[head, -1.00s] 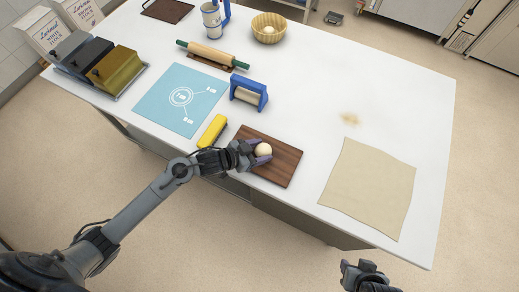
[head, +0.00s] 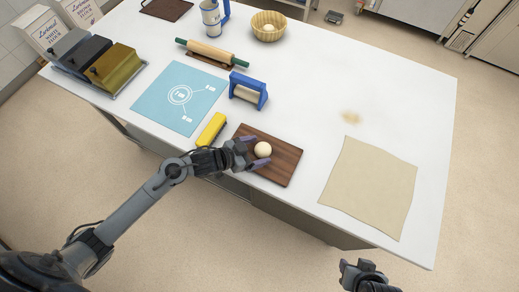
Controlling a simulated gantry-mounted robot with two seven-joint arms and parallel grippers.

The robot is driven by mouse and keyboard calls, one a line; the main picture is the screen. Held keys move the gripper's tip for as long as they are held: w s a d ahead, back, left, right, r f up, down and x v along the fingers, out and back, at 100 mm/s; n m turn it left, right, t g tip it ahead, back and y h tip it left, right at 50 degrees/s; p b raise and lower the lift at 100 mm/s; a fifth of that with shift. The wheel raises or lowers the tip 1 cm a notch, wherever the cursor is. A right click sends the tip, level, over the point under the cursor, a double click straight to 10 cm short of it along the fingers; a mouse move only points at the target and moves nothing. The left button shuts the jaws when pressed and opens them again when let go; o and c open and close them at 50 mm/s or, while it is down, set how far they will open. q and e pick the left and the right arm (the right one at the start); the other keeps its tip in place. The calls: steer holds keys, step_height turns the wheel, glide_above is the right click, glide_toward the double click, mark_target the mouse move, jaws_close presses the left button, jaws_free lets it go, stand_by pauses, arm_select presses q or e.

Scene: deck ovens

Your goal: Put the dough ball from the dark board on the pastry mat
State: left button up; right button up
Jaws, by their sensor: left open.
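The pale round dough ball (head: 263,149) is at the dark wooden board (head: 284,169), near the front edge of the table. My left gripper (head: 256,151) is open, with its purple-tipped fingers on either side of the ball's near left part. Whether a finger touches the ball I cannot tell. The blue pastry mat (head: 160,105) with white markings lies flat to the left of the board, with nothing on it. My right gripper (head: 362,272) is at the bottom edge, off the table; its fingers cannot be made out.
A yellow object (head: 212,130) and a blue-framed roller (head: 248,92) stand between mat and board. A rolling pin (head: 210,53) lies behind the mat. Lidded bins (head: 112,72) stand at left, a basket (head: 268,26) at the back. A beige cloth (head: 370,188) lies at right.

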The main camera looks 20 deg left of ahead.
arm_select(q)
steer(key=s+a+r, duration=0.1)
steer(key=s, duration=0.1)
steer(key=s+a+r+y, duration=0.1)
steer(key=s+a, duration=0.1)
steer(key=s+a+r+n+y, duration=0.1)
steer(key=s+a+r, duration=0.1)
steer(key=s, duration=0.1)
steer(key=shift+a+t+p, duration=0.1)
steer(key=shift+t+p, duration=0.2)
steer(key=shift+p, duration=0.1)
steer(key=s+n+y, duration=0.1)
steer(key=s+g+y, duration=0.1)
steer(key=s, duration=0.1)
steer(key=s+f+n+g+y, duration=0.1)
steer(key=s+y, duration=0.1)
steer(key=shift+s+a+n, duration=0.1)
steer(key=shift+a+n, duration=0.2)
steer(key=shift+o, duration=0.3)
steer(key=s+n+g+y, duration=0.1)
steer(key=s+g, duration=0.3)
steer(key=s, duration=0.4)
steer(key=shift+s+d+n, duration=0.2)
steer(key=shift+d+n, duration=0.1)
steer(key=shift+s+g, duration=0.4)
steer(key=shift+s, duration=0.05)
